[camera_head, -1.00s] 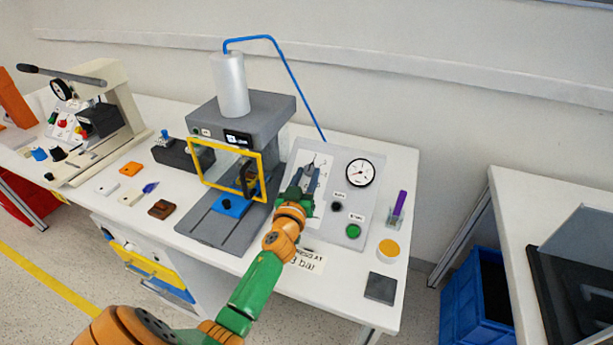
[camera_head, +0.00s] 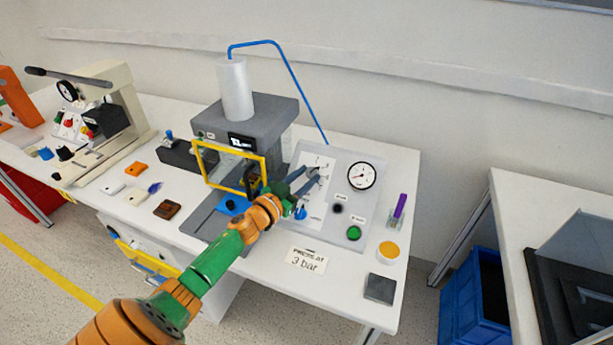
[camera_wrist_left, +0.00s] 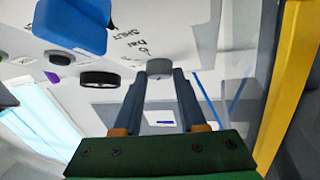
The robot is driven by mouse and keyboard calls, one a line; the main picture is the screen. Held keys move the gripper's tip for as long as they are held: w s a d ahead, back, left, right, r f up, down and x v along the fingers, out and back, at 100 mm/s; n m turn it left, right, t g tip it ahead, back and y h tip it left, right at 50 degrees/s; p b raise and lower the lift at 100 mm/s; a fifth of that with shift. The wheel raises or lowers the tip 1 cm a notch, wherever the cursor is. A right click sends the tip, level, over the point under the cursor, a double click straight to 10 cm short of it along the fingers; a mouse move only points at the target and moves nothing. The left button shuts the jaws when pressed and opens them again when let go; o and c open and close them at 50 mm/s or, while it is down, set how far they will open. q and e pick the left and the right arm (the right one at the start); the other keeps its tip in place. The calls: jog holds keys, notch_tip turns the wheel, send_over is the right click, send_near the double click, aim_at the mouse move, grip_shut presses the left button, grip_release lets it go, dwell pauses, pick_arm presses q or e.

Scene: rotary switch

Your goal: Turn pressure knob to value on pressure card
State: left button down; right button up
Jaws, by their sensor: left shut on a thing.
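The pressure card (camera_head: 308,261) lies on the front of the table and reads "PRESS AT 3 bar". The control panel (camera_head: 340,155) stands at the right of the grey press. My left gripper (camera_head: 313,173) reaches in from the left over the panel's white dial plate. In the left wrist view its two fingers are shut on a grey round knob (camera_wrist_left: 159,67), the pressure knob. In the head view the fingers mostly hide the knob, and its setting cannot be read. The round gauge (camera_head: 362,175) is right of the gripper; its value is too small to read. My right gripper is not in view.
A blue handle (camera_head: 300,213) sits on the panel just below my fingers. A black button (camera_head: 338,209) and a green button (camera_head: 354,233) are right of it. The yellow-framed guard (camera_head: 230,165) of the press stands close left of my gripper.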

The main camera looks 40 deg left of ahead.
pick_arm(q)
jog(key=shift+a+m+g+h, duration=0.15)
jog(key=shift+m+g+h, duration=0.15)
jog(key=shift+m+h, duration=0.55)
jog(key=shift+m, duration=0.25)
jog(key=shift+c, duration=2.3)
grip_release()
jog(key=shift+w, duration=0.1)
jog(key=s+a, duration=0.1)
jog(key=s, duration=0.6)
jog(key=shift+r+p, duration=0.2)
jog(key=shift+p, duration=0.1)
